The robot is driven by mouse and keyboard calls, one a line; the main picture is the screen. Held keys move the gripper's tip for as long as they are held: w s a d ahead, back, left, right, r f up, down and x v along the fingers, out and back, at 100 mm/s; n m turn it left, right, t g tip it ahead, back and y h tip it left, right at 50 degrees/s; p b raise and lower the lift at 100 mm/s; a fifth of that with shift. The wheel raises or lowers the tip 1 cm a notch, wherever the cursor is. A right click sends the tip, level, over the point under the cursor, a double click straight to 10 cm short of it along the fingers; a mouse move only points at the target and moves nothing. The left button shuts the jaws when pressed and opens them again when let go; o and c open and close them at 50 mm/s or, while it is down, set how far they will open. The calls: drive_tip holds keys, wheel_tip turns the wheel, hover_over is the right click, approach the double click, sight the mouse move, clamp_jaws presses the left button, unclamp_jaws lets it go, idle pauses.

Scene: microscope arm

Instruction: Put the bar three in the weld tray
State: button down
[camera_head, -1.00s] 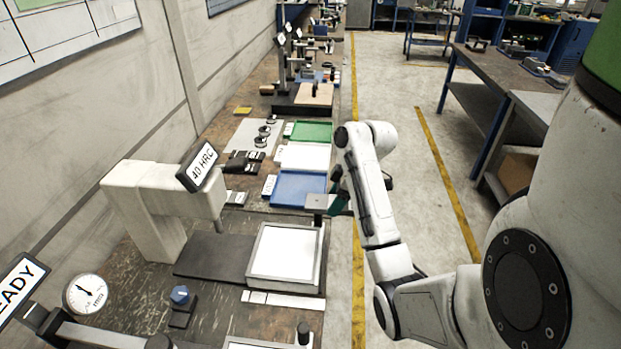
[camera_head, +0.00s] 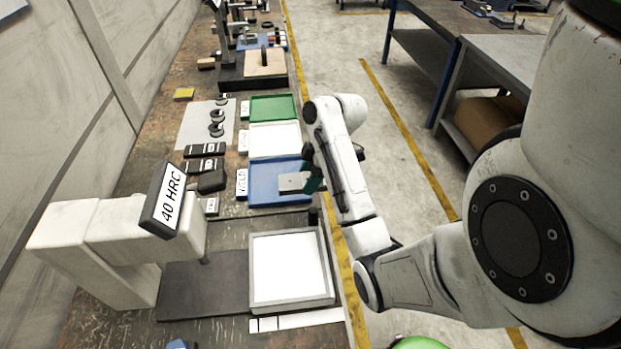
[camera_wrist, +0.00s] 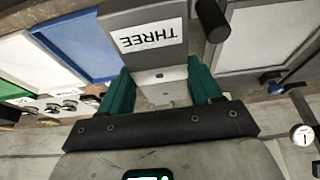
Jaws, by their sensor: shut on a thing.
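Bar three (camera_head: 292,182) is a grey metal block; its white label reads THREE in the wrist view (camera_wrist: 172,52). My gripper (camera_head: 314,178) is shut on it, with the green fingers on either side of the bar in the wrist view (camera_wrist: 160,88). A blue tray (camera_head: 265,196) lies on the bench, with a small tag (camera_head: 242,183) that seems to read WELD. In the head view the bar overlaps the right part of this tray. Its height above the tray is hard to tell. The blue tray also shows left of the bar in the wrist view (camera_wrist: 75,45).
A white tray (camera_head: 274,140) and a green tray (camera_head: 273,107) lie beyond the blue one. A framed white plate (camera_head: 290,267) lies nearer, beside the hardness tester (camera_head: 110,245). A dark upright knob (camera_head: 313,217) stands near the bench edge. The aisle lies right.

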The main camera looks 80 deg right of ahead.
drive_tip(key=w+d+f+b, duration=0.2)
drive_tip(key=w+d+b, duration=0.1)
drive_tip(key=w, duration=0.3)
approach(277, 192)
drive_tip(key=shift+w+a+f, duration=0.55)
drive_tip(key=shift+w+a, duration=0.1)
drive_tip(key=shift+a, duration=0.05)
drive_tip(key=shift+w+d+f, duration=0.25)
drive_tip(key=shift+w+f, duration=0.2)
drive_tip(key=shift+f, duration=0.3)
drive_tip(key=shift+f+p, duration=0.5)
drive_tip(key=shift+f, duration=0.9)
drive_tip(key=shift+f, duration=0.15)
drive_tip(key=shift+c, duration=2.4)
unclamp_jaws()
drive_tip(key=shift+s+a+f, duration=0.1)
drive_tip(key=v, duration=1.2)
drive_tip(key=shift+b, duration=0.45)
